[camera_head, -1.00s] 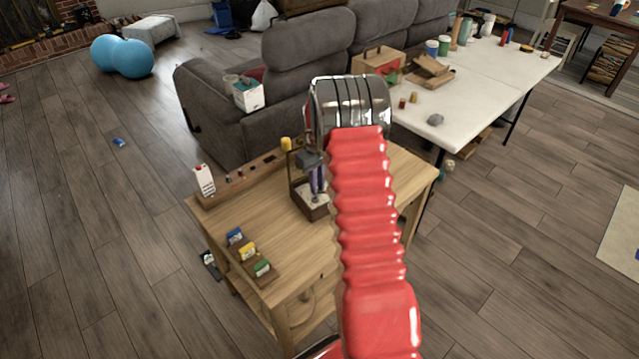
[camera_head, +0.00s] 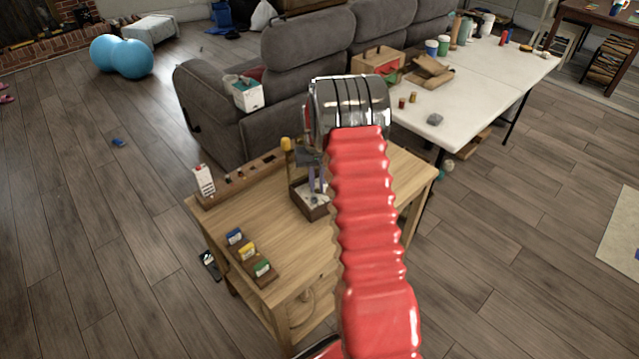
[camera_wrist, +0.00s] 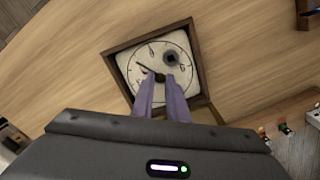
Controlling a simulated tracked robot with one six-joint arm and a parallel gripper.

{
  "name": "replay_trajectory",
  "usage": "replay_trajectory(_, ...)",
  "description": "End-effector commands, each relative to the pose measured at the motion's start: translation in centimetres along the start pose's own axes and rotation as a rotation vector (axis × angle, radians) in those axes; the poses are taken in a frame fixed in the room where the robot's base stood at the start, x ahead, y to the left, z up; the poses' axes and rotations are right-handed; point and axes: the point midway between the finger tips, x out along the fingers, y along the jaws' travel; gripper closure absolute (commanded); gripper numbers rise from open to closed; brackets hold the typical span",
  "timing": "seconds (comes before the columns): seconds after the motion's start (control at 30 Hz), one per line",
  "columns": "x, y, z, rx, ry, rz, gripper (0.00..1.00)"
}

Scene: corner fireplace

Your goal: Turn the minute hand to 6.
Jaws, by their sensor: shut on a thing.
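The clock shows in the wrist view as a pale face in a square dark wooden frame (camera_wrist: 200,66), turned askew in the picture. In the head view the boxed clock (camera_head: 312,209) lies face up on the small wooden table (camera_head: 240,205). A thin dark hand (camera_wrist: 146,67) points to the upper left. A dark round spot (camera_wrist: 172,58) lies above and right of my fingertips. My gripper (camera_wrist: 161,79) reaches down over the face, its purple fingers closed around a small dark part of the minute hand. The fingers hide the lower face; it also shows in the head view (camera_head: 315,185).
A holder with coloured blocks (camera_head: 249,252) is near the front left. A grey sofa (camera_head: 225,115) and a white table (camera_head: 470,85) stand behind.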

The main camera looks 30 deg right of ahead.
Motion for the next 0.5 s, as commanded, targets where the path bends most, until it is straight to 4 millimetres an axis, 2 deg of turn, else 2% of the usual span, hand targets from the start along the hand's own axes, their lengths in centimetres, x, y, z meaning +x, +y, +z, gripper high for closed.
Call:
replay_trajectory(0.2, -0.09, -0.04, -0.06, 0.135, 0.002, 0.000, 1.00)
replay_trajectory(0.5, -0.10, -0.05, -0.06, 0.211, 0.002, 0.000, 1.00)
